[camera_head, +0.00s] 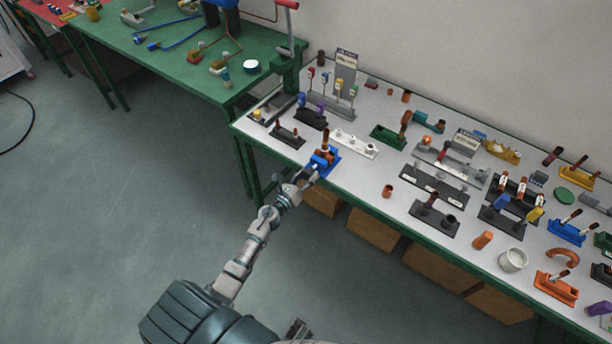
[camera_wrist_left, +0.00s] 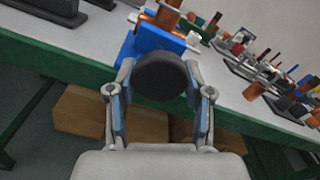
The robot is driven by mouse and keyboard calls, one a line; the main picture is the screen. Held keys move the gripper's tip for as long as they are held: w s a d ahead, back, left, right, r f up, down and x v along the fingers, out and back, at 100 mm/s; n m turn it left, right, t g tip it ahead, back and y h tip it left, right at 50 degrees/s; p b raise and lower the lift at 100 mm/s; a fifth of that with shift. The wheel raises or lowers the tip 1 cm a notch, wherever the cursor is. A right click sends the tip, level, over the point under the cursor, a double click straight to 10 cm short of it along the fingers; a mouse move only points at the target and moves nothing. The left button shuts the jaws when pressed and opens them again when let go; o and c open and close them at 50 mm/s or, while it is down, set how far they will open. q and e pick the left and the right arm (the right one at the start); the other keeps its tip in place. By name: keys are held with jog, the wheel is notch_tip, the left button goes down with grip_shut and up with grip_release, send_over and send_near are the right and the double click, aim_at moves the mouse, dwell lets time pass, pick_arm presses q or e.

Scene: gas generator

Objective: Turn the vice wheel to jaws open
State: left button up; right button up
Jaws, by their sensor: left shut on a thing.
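The blue vice (camera_head: 323,163) stands at the front edge of the white-topped bench, with a copper-coloured pipe (camera_head: 325,141) upright in it. In the left wrist view the vice (camera_wrist_left: 153,40) is straight ahead, and its round black wheel (camera_wrist_left: 160,76) faces me. My left gripper (camera_head: 308,176) reaches the wheel from the front. Its two fingers, also in the left wrist view (camera_wrist_left: 161,98), are on either side of the wheel and shut on it. The wheel hides most of the vice jaws, so their gap cannot be told. A dark part at the bottom edge looks like my right gripper (camera_head: 298,328), mostly cut off.
The white bench (camera_head: 358,180) holds several fixtures. A black stand (camera_head: 288,137) and a white strip (camera_head: 354,144) are close to the vice. Cardboard boxes (camera_head: 372,233) sit under the bench. A green table (camera_head: 120,50) stands at the left. The floor in front is clear.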

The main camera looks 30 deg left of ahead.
pick_arm(q)
jog(key=shift+a+r, duration=0.1)
jog(key=shift+a, duration=0.15)
jog(key=shift+d+r+n, duration=0.1)
jog(key=shift+d+n, duration=0.1)
jog(key=shift+n, duration=0.4)
jog(key=shift+n+p, duration=0.45)
jog(key=shift+n, duration=0.65)
jog(key=n, duration=0.2)
jog(key=shift+a+r+n+p, duration=0.1)
jog(key=shift+n+p, duration=0.2)
jog(key=shift+n, duration=0.1)
jog(key=n, duration=0.2)
jog(key=shift+n+p, duration=1)
jog(key=shift+n, duration=1.6)
pick_arm(e)
jog(key=s+d+f, duration=0.2)
jog(key=s+f, duration=0.1)
jog(key=s, duration=0.5)
jog(key=shift+s, duration=0.4)
jog(key=shift+s+d, duration=0.1)
jog(key=shift+f, duration=0.1)
